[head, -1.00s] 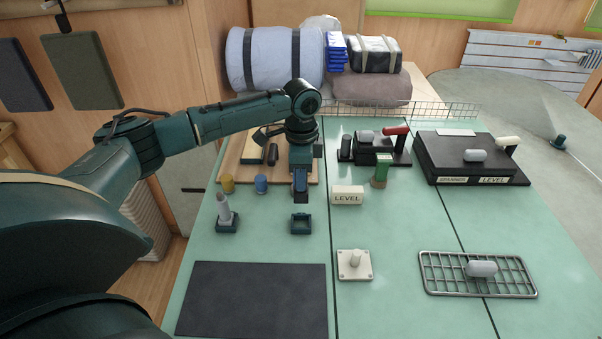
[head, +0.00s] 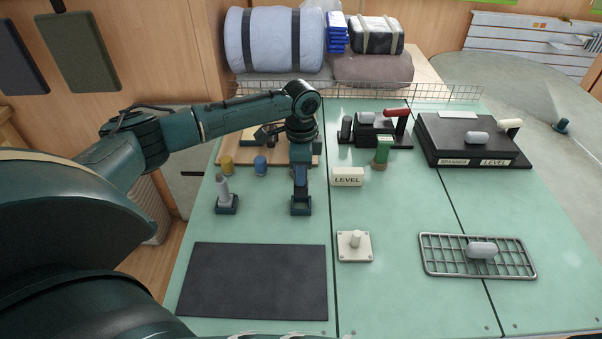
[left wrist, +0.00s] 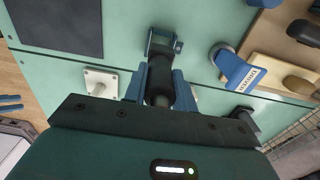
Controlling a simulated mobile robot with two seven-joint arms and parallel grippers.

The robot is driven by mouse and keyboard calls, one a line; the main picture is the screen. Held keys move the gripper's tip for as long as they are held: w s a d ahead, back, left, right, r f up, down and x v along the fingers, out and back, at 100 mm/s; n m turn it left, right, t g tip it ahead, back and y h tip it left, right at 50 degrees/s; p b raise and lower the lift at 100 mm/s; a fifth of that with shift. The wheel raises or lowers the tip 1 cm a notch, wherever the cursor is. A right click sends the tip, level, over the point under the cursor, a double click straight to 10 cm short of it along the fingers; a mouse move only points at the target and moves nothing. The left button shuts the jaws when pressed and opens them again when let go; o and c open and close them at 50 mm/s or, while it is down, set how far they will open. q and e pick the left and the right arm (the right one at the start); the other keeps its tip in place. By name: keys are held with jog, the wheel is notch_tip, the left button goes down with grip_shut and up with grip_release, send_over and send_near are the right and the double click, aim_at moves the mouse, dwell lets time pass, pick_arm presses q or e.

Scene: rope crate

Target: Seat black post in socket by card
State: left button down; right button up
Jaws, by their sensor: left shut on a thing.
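My left gripper (head: 300,192) reaches down over a dark blue square socket (head: 300,208) on the green bench. In the left wrist view its two blue fingers (left wrist: 160,92) are shut on a black post (left wrist: 159,74), whose far end is at the socket (left wrist: 163,42). How deep the post sits in the socket is hidden.
A grey post (head: 223,188) stands in a similar socket to the left. A white plate with a peg (head: 354,246) and a dark mat (head: 255,281) lie nearer. A wire rack (head: 478,256) is at right. Yellow (head: 227,166) and blue (head: 260,166) pieces stand farther back.

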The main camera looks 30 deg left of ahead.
aim_at(301, 188)
dwell(0.4)
pick_arm(q)
jog(key=shift+f, duration=1.65)
jog(key=shift+f+b, duration=0.4)
jog(key=shift+f, duration=1)
dwell(0.7)
jog(key=c, duration=1.1)
grip_release()
jog(key=shift+o, duration=0.2)
notch_tip(301, 188, up, 13)
jog(key=shift+r+b, duration=0.1)
jog(key=shift+b, duration=0.3)
